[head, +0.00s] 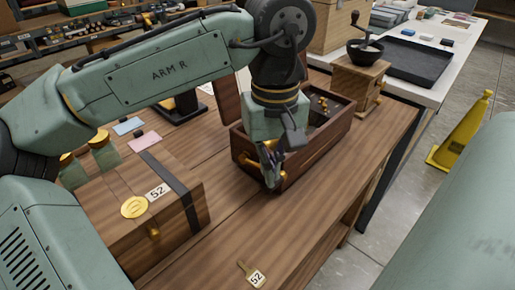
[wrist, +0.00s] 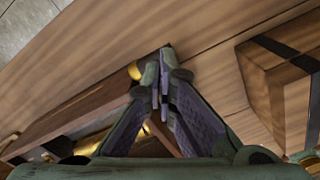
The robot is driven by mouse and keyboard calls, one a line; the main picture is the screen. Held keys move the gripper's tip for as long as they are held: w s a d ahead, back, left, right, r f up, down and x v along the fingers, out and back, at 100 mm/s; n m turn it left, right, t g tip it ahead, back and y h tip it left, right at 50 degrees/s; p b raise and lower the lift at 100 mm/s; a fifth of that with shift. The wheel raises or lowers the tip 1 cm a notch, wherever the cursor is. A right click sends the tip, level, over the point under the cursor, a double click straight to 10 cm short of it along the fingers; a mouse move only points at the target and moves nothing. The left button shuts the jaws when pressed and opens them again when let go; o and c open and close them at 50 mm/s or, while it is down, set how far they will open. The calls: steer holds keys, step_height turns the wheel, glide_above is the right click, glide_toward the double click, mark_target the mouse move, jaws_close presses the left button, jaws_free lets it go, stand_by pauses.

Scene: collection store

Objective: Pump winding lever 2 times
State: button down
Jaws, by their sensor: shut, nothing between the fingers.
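A dark wooden box (head: 318,148) stands open on the bench in the head view, its lid raised at the back left. Its rim also shows in the wrist view (wrist: 70,118), with a brass part (wrist: 92,138) inside. A rounded brass knob (wrist: 135,70), likely the end of the winding lever, shows beside the fingertips in the wrist view, partly hidden by a finger. My gripper (head: 272,182) points down at the front of the box. It is shut and empty, its fingertips (wrist: 163,97) close to the knob; I cannot tell whether they touch it. The rest of the lever is hidden.
A coffee grinder (head: 358,82) stands behind the box. The bench between chest and box is clear.

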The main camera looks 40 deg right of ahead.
steer(key=shift+s+f+b, duration=0.1)
steer(key=shift+f+b, duration=0.6)
steer(key=shift+f, duration=0.65)
steer(key=shift+f, duration=0.1)
steer(key=shift+f+b, duration=0.65)
steer(key=shift+f, duration=0.4)
steer(key=shift+r, duration=0.1)
